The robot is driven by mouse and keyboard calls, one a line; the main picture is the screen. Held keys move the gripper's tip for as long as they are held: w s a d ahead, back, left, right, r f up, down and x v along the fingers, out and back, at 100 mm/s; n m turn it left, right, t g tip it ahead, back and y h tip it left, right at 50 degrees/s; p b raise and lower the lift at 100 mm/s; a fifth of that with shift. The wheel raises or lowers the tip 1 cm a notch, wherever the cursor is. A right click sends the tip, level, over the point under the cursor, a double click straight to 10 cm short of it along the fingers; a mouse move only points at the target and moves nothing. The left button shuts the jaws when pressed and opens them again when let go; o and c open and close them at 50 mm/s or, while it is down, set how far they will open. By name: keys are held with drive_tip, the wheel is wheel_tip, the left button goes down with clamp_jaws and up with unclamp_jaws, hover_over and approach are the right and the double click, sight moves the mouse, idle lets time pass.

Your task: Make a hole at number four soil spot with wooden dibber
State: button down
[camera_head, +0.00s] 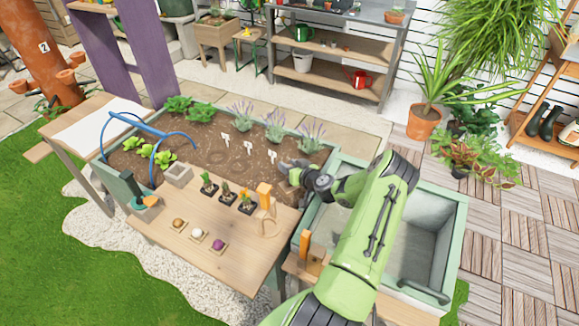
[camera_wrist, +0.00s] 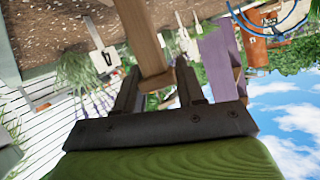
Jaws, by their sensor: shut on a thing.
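My gripper (camera_head: 288,170) is over the right part of the soil bed (camera_head: 200,150), near its front right corner. In the wrist view my gripper (camera_wrist: 158,82) is shut on the wooden dibber (camera_wrist: 143,38), a light wooden shaft running up between the fingers towards the soil. The dibber's tip cannot be made out, so I cannot tell whether it touches soil. White number tags (camera_head: 248,147) stand in a row in the soil, left of my gripper. A tag (camera_wrist: 103,57) also shows in the wrist view. I cannot read a number four.
A wooden worktop (camera_head: 190,262) in front holds seedlings (camera_head: 227,193), bulbs and an orange-handled item (camera_head: 264,192). A blue hoop (camera_head: 150,130) arches over the bed's left end. Lavender (camera_head: 275,127) grows behind the tags. An empty green-rimmed bin (camera_head: 455,225) stands right of my arm.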

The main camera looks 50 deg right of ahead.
wheel_tip(320, 180, up, 10)
drive_tip(key=p, duration=0.5)
idle(0.5)
